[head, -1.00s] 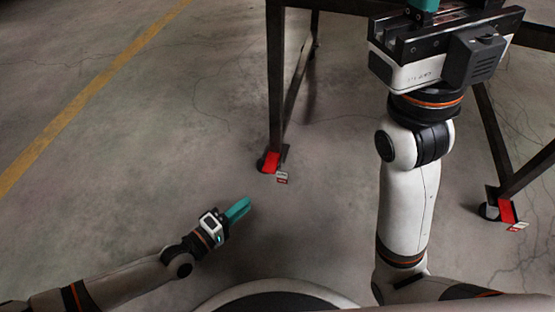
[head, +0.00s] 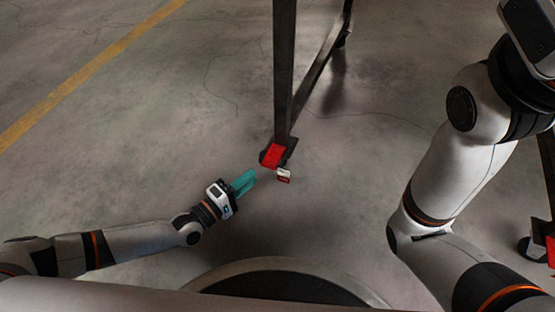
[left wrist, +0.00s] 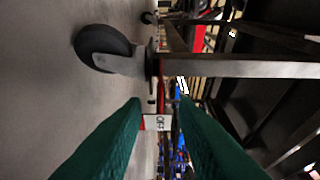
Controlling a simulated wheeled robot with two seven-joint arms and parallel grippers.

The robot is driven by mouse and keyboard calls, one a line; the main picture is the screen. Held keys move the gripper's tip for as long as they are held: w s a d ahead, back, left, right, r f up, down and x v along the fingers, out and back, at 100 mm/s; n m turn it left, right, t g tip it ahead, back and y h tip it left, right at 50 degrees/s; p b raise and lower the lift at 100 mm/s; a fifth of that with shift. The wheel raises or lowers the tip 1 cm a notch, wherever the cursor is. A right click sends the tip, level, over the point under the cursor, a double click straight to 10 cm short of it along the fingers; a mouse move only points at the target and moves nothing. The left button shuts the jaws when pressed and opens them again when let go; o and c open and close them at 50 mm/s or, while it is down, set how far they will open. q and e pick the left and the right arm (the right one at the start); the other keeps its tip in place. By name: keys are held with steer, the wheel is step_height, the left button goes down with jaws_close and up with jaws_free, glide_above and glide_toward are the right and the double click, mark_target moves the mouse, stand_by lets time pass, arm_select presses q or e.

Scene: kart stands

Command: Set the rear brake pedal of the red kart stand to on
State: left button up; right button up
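The red pedal (head: 271,155) sits at the foot of a dark stand leg (head: 284,70) in the head view. A small red and white tag (head: 284,175) is just beside it. My left gripper (head: 252,177) is low over the floor, its teal fingers pointing at the pedal, close but seemingly apart from it. In the left wrist view the green fingertips (left wrist: 160,103) are apart with nothing held. Between them show a thin strip of the red pedal (left wrist: 162,93) and a tag reading OFF (left wrist: 158,122). My right gripper is out of view.
A caster wheel (left wrist: 100,48) stands beside the leg in the left wrist view. Another red pedal (head: 551,252) and wheel show at the head view's right edge, partly cut off. Floor to the left, with a yellow line (head: 90,73), is clear.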

mark_target(275, 159)
arm_select(q)
steer(key=b+x, duration=0.4)
steer(key=x, duration=0.5)
steer(key=shift+d+f, duration=0.1)
steer(key=shift+w+d, duration=0.35)
steer(key=shift+w, duration=0.1)
jaws_close()
stand_by(0.7)
